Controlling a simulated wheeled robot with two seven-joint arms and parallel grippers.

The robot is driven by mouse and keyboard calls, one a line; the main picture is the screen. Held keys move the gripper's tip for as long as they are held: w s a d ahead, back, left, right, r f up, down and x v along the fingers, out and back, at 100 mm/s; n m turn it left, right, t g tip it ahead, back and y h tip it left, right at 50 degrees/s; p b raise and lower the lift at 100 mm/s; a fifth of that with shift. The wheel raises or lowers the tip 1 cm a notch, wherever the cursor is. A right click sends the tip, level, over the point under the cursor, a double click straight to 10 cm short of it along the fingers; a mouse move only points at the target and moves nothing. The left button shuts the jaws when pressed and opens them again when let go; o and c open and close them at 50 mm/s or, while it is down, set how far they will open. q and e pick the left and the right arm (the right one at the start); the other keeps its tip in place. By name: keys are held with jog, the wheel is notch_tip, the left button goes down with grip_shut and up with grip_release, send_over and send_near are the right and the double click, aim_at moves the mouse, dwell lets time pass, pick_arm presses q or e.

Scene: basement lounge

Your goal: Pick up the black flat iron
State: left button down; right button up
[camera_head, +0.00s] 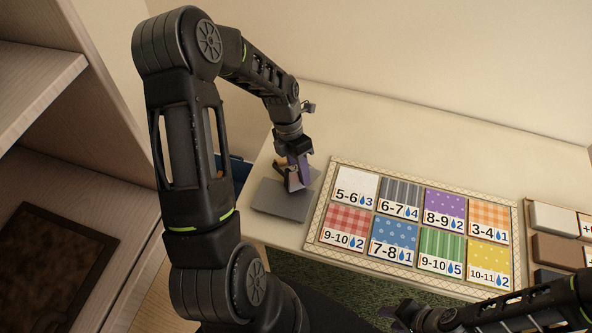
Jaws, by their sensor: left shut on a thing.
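A small dark flat iron (297,181) with a tan part at its side is at the left end of the pale table. It is small and partly covered by my gripper, so its full shape is hard to tell. My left gripper (291,164) points down and is shut on it. A flat grey slab (281,201) lies directly below, and I cannot tell whether the iron touches it. My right gripper (402,318) is low at the bottom edge, away from the iron, and its jaws are not clear.
A framed board (325,242) of patterned, numbered cards lies right of the slab. A rack (534,205) with white, brown and black blocks stands at the far right. A wooden shelf unit (95,250) is at the left. The table's back strip (430,140) is clear.

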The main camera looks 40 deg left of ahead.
pick_arm(q)
jog(key=shift+r, duration=0.15)
dwell(0.4)
jog(key=shift+w+r, duration=0.1)
jog(key=shift+r, duration=0.2)
notch_tip(320, 180, up, 9)
jog(key=shift+r+b, duration=0.1)
jog(key=shift+b, duration=0.6)
